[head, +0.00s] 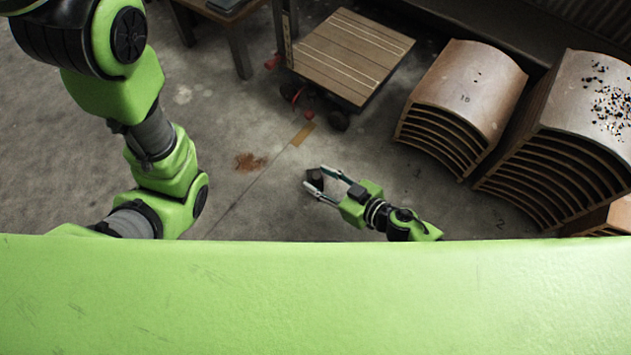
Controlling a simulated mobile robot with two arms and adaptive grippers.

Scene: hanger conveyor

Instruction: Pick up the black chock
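The black chock (315,179) is a small dark block, seen in the head view near the middle of the floor. My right gripper (314,177) reaches in from the right, its two pale fingers spread apart. The chock sits between the fingertips and seems to fill most of the gap. I cannot tell whether both fingers press on it, or whether it rests on the floor. My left arm comes down on the left side, and its gripper is out of view.
A low wood-topped cart (350,55) stands beyond the chock. Stacks of curved wooden panels (468,90) stand at the right, one stack (590,100) with dark specks on top. A table (222,12) is at the top. Open concrete floor lies left of the chock.

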